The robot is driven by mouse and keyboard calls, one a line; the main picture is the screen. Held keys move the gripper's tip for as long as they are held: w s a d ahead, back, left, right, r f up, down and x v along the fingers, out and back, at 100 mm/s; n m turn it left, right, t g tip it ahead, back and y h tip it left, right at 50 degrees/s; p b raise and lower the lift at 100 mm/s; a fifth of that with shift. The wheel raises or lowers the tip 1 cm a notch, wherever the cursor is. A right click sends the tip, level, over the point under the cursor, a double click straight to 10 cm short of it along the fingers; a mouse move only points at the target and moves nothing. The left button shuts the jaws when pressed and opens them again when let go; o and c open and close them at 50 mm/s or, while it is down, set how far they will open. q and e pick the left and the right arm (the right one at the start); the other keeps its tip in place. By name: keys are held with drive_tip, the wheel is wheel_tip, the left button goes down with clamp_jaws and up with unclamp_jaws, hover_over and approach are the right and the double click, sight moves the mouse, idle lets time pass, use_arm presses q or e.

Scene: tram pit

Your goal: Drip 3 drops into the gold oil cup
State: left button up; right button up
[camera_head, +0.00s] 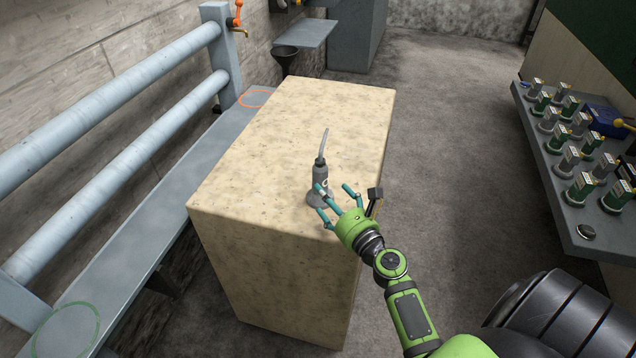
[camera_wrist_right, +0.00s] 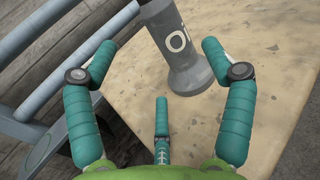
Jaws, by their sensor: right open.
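A grey oil can (camera_head: 319,176) with a flared base and a thin, pale, slightly tilted spout stands upright near the right front edge of a stone-coloured block. My right gripper (camera_head: 329,201) is beside its near right side, fingers spread. I cannot make out a gold oil cup in either view. My left gripper is not in view.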

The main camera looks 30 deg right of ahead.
sight(320, 181)
drive_tip(key=shift+w+d+m, duration=0.35)
drive_tip(key=shift+d+m, duration=0.1)
drive_tip(key=shift+m, duration=0.15)
drive_tip(key=w, duration=0.4)
drive_tip(key=w+p, duration=0.1)
drive_tip(key=w, duration=0.1)
drive_tip(key=shift+w+r, duration=0.3)
drive_tip(key=shift+w, duration=0.1)
drive_tip(key=shift+r, duration=0.1)
drive_tip(key=c, duration=1.4)
